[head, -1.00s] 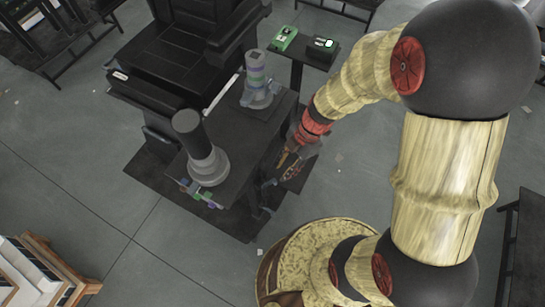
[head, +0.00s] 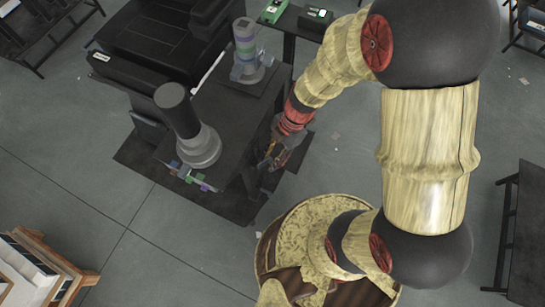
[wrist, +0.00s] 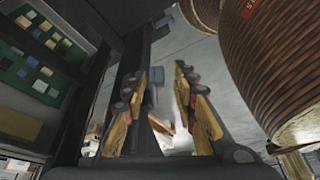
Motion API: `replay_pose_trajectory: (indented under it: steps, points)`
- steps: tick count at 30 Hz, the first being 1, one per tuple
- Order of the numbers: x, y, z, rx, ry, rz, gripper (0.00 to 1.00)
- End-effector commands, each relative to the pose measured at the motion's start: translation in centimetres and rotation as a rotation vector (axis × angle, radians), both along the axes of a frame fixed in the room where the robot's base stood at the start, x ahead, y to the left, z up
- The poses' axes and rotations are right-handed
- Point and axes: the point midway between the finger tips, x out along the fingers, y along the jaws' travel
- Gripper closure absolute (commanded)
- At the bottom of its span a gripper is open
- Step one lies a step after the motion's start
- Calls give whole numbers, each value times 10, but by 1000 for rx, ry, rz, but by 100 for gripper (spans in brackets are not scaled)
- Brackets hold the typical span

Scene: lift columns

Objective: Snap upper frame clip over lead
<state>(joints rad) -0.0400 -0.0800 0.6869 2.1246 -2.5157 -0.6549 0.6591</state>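My gripper (head: 271,156) is low beside the right side of the dark lift-column unit (head: 215,125) in the head view. In the wrist view my gripper (wrist: 158,100) has its two yellow-and-black fingers apart. A small blue-grey piece (wrist: 155,78) shows beyond and between the fingertips; I cannot tell whether it is the frame clip. No contact between it and the fingers is visible. A dark upright bar (wrist: 130,60) runs just left of the gap. I cannot make out the lead for certain.
A green circuit board (wrist: 38,75) is close on the left in the wrist view, and a large ribbed brown coil (wrist: 265,60) on the right. Grey column posts (head: 197,140) and (head: 247,55) stand on the unit. Open floor (head: 120,240) lies at lower left.

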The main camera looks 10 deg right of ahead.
Motion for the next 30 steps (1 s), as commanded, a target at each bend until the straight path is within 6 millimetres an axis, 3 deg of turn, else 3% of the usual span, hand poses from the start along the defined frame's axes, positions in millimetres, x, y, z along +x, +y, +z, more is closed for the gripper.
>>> replay_pose_trajectory:
  steps: [4, 18, 30]
  points:
    - [0, 0, 1, 0, 0, 0, 73]
    - [0, 0, 0, 0, 0, 0, 100]
    - [1, 1, 4, 4, 3, 7, 100]
